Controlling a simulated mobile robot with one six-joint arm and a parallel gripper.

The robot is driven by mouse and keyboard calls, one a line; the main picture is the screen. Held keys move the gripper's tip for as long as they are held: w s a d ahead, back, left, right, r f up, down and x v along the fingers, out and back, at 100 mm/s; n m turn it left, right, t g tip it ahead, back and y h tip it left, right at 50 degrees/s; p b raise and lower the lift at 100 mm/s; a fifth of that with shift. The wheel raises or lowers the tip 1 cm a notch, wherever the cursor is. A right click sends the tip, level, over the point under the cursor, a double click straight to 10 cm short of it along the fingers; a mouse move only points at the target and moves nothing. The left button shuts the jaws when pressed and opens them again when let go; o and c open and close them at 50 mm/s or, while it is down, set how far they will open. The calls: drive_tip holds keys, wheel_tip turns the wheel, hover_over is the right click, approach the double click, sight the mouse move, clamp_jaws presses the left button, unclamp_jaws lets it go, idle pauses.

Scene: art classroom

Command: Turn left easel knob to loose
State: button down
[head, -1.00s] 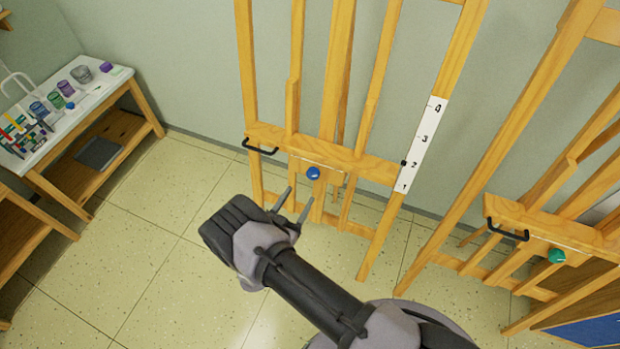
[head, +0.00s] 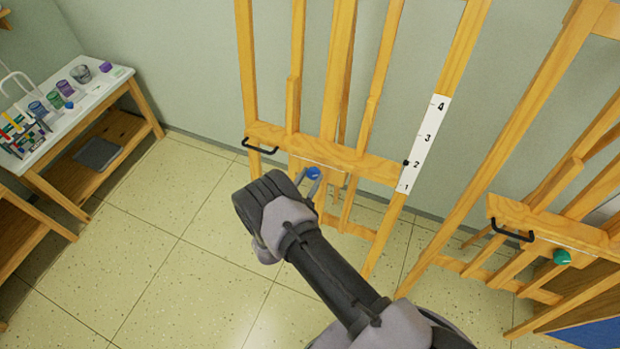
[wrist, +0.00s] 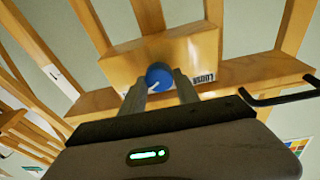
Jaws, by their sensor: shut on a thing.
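The left easel (head: 340,152) stands against the wall, with a blue knob (head: 313,173) on the front of its lower crossbar area. In the wrist view the blue knob (wrist: 159,75) sits on a wooden block, with a white pointer line toward its lower left. The word "LOOSE" is printed to the right of it, and a label to the left is partly hidden by a finger. My gripper (head: 308,178) reaches the knob, and in the wrist view its two fingers (wrist: 161,84) are shut on the knob's sides.
A black handle (head: 259,146) is on the same easel, left of the knob. A second easel with a green knob (head: 562,257) stands at the right. A table with jars (head: 100,92) is at the left. The tiled floor between is clear.

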drive_tip(key=shift+n, duration=0.4)
drive_tip(key=n+y+b, duration=0.1)
drive_tip(key=n, duration=0.4)
drive_tip(key=shift+d+f+n+t, duration=0.1)
drive_tip(key=shift+n+t, duration=0.2)
drive_tip(key=shift+t, duration=0.1)
drive_tip(key=n+y, duration=0.1)
drive_tip(key=n, duration=0.2)
drive_tip(key=n+y, duration=0.1)
drive_tip(key=n, duration=0.6)
drive_tip(key=n+y, duration=0.1)
drive_tip(key=n, duration=0.3)
drive_tip(key=shift+d+g, duration=0.1)
drive_tip(key=shift+g, duration=0.2)
drive_tip(key=n, duration=0.3)
drive_tip(key=n+g+y, duration=0.1)
drive_tip(key=n, duration=0.1)
drive_tip(key=shift+r+n, duration=0.2)
drive_tip(key=shift+n, duration=0.2)
drive_tip(key=c, duration=0.9)
unclamp_jaws()
